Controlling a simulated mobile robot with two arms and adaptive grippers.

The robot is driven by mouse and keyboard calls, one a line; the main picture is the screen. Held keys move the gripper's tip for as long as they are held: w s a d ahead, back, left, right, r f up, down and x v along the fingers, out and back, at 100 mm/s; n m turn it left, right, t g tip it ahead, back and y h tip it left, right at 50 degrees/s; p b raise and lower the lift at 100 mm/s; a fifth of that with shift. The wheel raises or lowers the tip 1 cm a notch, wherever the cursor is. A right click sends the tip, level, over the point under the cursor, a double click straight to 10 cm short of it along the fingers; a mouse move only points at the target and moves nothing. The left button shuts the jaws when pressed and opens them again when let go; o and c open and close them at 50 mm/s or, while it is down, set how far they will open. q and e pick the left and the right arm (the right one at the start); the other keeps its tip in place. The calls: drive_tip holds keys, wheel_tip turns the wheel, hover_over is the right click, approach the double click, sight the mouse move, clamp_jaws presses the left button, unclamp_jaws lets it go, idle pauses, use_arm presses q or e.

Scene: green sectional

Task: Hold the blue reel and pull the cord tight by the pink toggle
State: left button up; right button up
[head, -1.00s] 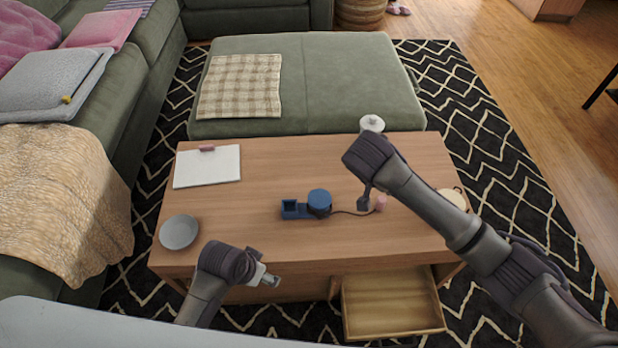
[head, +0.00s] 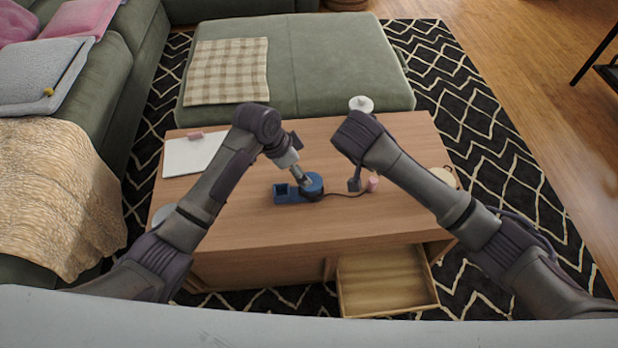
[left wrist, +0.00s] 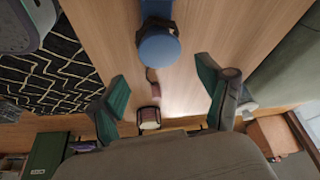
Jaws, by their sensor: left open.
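The blue reel (head: 315,186) sits on its blue base (head: 287,195) on the wooden table. A dark cord runs right from it to the pink toggle (head: 373,184), which stands on the table. My left gripper (head: 303,181) is over the reel in the head view, partly covering it. In the left wrist view the reel (left wrist: 159,49) lies just beyond the fingertips of my left gripper (left wrist: 163,75), which are spread and empty. My right gripper (head: 355,185) is low beside the toggle, on its left. Its fingers are too small and dark to tell whether they grip anything.
A white pad (head: 188,155) with a pink block lies at the table's back left. A grey bowl is mostly hidden behind my left arm. A white object (head: 361,104) stands at the back edge, a cream item (head: 443,177) at right. The front drawer (head: 385,280) is open.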

sight(314, 185)
use_arm(q)
drive_tip(key=x, duration=1.1)
drive_tip(key=shift+d+f, duration=0.1)
drive_tip(key=shift+f, duration=0.05)
drive_tip(key=c, duration=1)
drive_tip(key=shift+o, duration=0.2)
